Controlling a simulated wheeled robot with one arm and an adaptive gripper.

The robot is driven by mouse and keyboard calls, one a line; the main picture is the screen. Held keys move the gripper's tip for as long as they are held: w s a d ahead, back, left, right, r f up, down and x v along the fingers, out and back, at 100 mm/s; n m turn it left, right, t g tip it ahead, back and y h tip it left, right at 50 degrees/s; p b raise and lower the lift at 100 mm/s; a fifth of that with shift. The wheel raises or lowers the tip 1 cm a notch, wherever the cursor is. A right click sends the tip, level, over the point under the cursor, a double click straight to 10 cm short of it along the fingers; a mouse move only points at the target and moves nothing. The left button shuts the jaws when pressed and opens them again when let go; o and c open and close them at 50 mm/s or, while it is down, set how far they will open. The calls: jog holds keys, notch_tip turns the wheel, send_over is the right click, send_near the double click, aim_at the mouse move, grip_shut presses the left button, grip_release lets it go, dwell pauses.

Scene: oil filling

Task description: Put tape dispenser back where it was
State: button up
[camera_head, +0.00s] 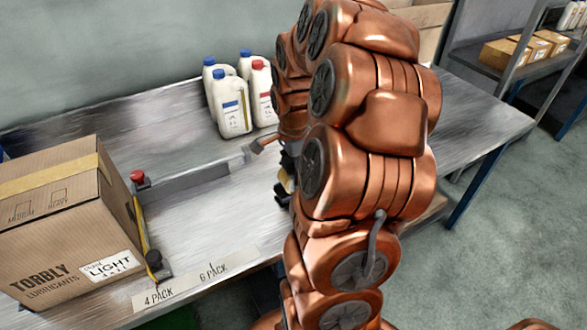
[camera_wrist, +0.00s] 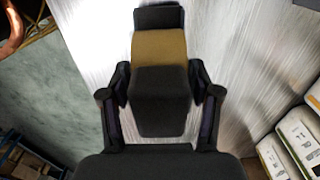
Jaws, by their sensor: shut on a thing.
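My gripper (camera_wrist: 163,92) is shut on the tape dispenser (camera_wrist: 158,50), a dark body with a tan-yellow band, in the middle of the wrist view. One finger presses each side of it. The grey metal bench (camera_wrist: 240,100) shows behind it; I cannot tell whether the dispenser touches the bench. In the head view my arm covers most of the gripper. Only a bit of its black fingers (camera_head: 284,178) and something yellowish show at the arm's left edge, over the bench's front part.
A sealed cardboard box (camera_head: 60,240) stands at the bench's left. A red knob (camera_head: 138,178) and a yellow-black strip (camera_head: 142,230) are beside it. White bottles (camera_head: 232,112) stand at the back. "4 PACK" and "6 PACK" labels (camera_head: 205,275) line the front edge.

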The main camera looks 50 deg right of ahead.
jog(key=shift+f, duration=0.5)
jog(key=shift+f, duration=0.15)
jog(key=o, duration=1.1)
jog(key=shift+r, duration=0.65)
notch_tip(320, 180, up, 9)
jog(key=shift+r+b, duration=0.15)
jog(key=shift+b, duration=1)
jog(key=shift+a+r, duration=0.15)
jog(key=shift+r, duration=0.7)
